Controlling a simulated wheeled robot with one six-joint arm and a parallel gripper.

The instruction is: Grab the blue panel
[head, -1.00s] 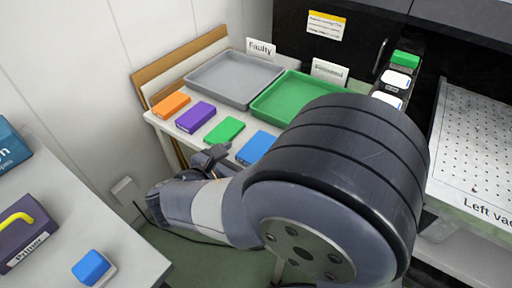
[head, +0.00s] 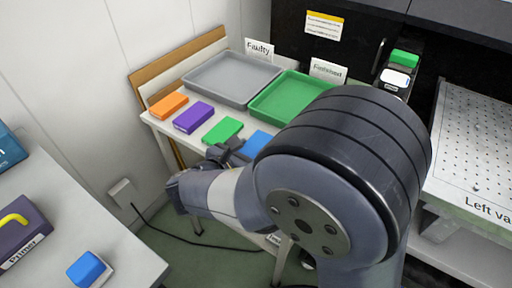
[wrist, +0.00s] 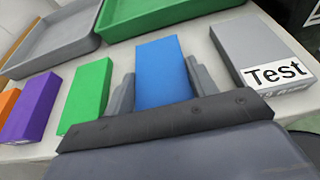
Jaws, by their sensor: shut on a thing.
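The blue panel (head: 257,143) lies at the front of the side table, right of the green panel (head: 222,130); my arm hides part of it in the head view. In the wrist view the blue panel (wrist: 162,68) stands out between the two grey fingers of my gripper (wrist: 161,88). One finger is on each side of it, and the gripper is shut on it. In the head view my gripper (head: 224,153) is at the table's front edge, beside the panel, partly hidden by my own arm.
Purple (head: 194,117) and orange (head: 168,105) panels lie further left. A grey tray (head: 232,101) and a green tray (head: 262,111) sit behind. A grey box marked Test (wrist: 250,45) stands right of the blue panel. A second table (head: 90,235) is at the left.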

